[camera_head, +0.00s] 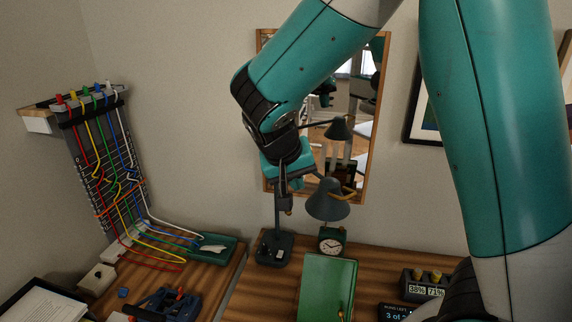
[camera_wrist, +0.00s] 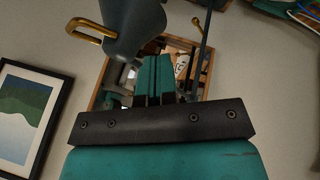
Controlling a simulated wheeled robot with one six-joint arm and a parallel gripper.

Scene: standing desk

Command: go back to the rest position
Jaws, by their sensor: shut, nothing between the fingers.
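My gripper (camera_head: 285,207) hangs in the air in front of the mirror, above the desk, with its fingers pointing down in the head view. The fingers are together and hold nothing; they also show in the wrist view (camera_wrist: 155,62). A grey desk lamp (camera_head: 326,201) stands close to the gripper, its shade just to the right. In the wrist view the shade (camera_wrist: 133,25) and its brass handle (camera_wrist: 88,31) look very near the fingers. I cannot tell whether the gripper touches the lamp.
A wood-framed mirror (camera_head: 372,165) hangs behind. A cable panel (camera_head: 88,150) stands left. A framed picture (camera_wrist: 27,112) hangs on the wall.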

